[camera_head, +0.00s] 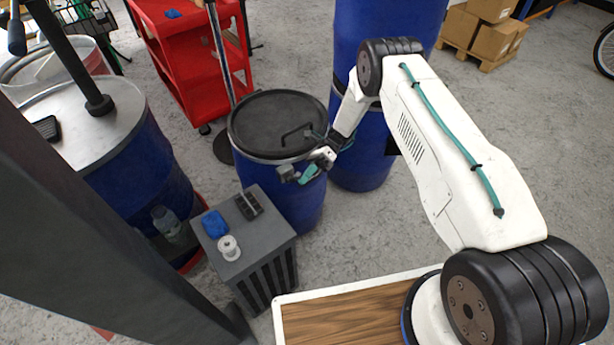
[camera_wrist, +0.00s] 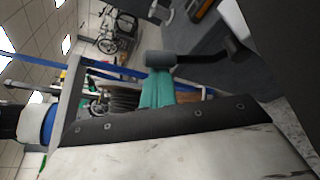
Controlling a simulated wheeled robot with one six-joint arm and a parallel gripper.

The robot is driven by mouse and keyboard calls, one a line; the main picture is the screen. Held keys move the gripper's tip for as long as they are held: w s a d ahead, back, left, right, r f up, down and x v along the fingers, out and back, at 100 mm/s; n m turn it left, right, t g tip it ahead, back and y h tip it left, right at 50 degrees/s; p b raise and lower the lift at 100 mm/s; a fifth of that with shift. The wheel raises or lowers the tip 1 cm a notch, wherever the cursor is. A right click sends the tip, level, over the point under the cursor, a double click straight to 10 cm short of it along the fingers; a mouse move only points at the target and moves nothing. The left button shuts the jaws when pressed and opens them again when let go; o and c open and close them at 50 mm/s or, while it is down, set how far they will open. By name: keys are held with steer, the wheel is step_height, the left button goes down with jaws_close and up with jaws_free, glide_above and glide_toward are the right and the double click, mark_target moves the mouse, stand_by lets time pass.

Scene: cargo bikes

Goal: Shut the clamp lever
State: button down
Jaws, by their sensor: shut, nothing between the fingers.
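A blue drum (camera_head: 290,200) with a black lid and a metal rim ring stands in the middle of the head view. My gripper (camera_head: 309,172) is at the drum's front right rim, its teal fingers shut and empty. A grey block (camera_head: 287,173), which looks like the end of the clamp lever, sticks out just left of the fingertips. In the wrist view, the teal fingers (camera_wrist: 157,90) are together, and a grey block (camera_wrist: 160,60) on a dark bar lies right by their tips. I cannot tell whether they touch. The lever's hinge is not clear.
A dark grey slatted box (camera_head: 262,240) with a blue item and a white spool on top stands in front of the drum. Taller blue drums (camera_head: 375,60) stand behind right. Another drum with a pump (camera_head: 110,130) is at left, and a red cart (camera_head: 185,60) behind.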

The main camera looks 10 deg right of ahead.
steer(key=shift+w+r, duration=0.2)
steer(key=s+d+f, duration=0.2)
steer(key=s, duration=0.1)
steer(key=v, duration=0.9)
steer(key=shift+w+f, duration=0.2)
steer(key=shift+f, duration=0.05)
